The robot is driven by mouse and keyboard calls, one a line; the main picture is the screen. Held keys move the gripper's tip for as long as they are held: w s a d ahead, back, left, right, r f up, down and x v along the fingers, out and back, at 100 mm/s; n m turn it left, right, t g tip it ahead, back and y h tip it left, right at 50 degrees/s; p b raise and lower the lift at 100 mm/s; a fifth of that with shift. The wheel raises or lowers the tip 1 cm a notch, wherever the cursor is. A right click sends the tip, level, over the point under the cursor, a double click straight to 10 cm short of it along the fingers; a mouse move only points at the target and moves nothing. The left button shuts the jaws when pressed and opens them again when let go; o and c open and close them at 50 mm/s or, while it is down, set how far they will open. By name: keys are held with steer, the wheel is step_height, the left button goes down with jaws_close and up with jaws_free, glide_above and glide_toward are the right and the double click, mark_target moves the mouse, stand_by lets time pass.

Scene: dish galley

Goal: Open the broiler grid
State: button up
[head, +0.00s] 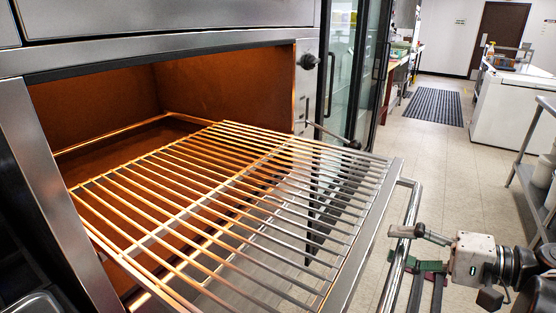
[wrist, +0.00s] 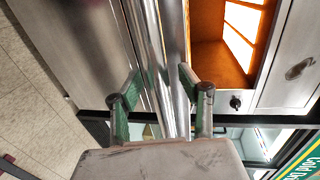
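The broiler grid (head: 262,190) is a rack of metal bars, pulled well out of the glowing broiler opening in the head view. Its flat front edge (head: 366,238) carries a tubular handle (head: 409,215). The handle also runs up the middle of the wrist view (wrist: 172,60). My gripper (head: 408,248) is at the handle's near part, coming from the right. Its two green-padded fingers stand apart, with the handle between or just beyond their tips in the wrist view (wrist: 160,80). I see no clear finger contact with the handle.
The broiler cavity (head: 110,105) is orange inside, with a knob (head: 309,61) at its right. Glass-door coolers (head: 350,70) stand beyond. A metal shelf cart (head: 530,180) is at the right. Open tiled floor (head: 440,160) lies between.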

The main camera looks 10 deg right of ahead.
steer(key=v, duration=0.7)
steer(key=shift+d, duration=0.2)
steer(key=shift+s, duration=0.15)
